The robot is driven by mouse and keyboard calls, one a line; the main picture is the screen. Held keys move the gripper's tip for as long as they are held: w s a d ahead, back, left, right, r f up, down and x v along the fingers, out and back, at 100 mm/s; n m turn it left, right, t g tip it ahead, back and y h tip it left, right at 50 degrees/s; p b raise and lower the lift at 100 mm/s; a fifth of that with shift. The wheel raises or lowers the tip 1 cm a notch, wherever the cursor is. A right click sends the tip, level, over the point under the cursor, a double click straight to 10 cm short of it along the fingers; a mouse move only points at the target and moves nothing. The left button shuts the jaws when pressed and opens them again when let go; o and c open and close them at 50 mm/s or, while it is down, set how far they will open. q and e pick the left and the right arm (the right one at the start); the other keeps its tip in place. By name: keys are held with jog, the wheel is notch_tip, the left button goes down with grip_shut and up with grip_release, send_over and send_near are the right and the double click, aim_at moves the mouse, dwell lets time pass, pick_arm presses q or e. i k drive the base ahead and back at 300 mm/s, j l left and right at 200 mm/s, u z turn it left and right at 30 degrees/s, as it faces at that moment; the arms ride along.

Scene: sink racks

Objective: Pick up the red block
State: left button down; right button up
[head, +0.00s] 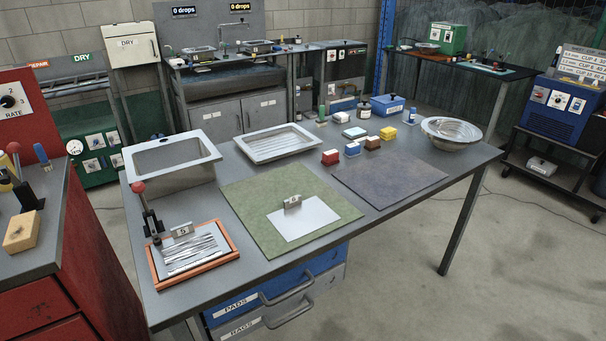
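The red block (330,157) is a small block with a pale top. It sits on the grey table (180,297) near the back edges of the green mat and the dark mat. A blue block (352,149) stands just to its right, with a brown block (373,142) and a yellow block (388,133) further along the same row. Neither of my grippers shows in the head view.
A metal tray (244,144) lies behind the red block to the left. The green mat (248,197) and dark mat (400,184) lie in front. A metal bowl (425,134) stands at the right end. Bottles, a pale block and a blue box (388,106) stand behind.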

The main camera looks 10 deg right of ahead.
aim_at(331, 157)
jog(key=l+u, duration=0.15)
jog(key=u, duration=0.2)
jog(key=l+u, duration=0.15)
jog(key=u, duration=0.25)
jog(key=i+l+u, duration=0.1)
jog(key=u, duration=0.25)
jog(key=l+u, duration=0.2)
jog(key=l, duration=0.15)
jog(key=k+l+u, duration=0.2)
jog(key=l, duration=0.2)
jog(key=l+u, duration=0.15)
jog(key=l, duration=0.2)
jog(key=k+l+u, duration=0.1)
jog(key=l, duration=0.25)
jog(key=k+l, duration=0.1)
jog(key=l, duration=0.25)
jog(key=k+l+u, duration=0.15)
jog(key=l, duration=0.2)
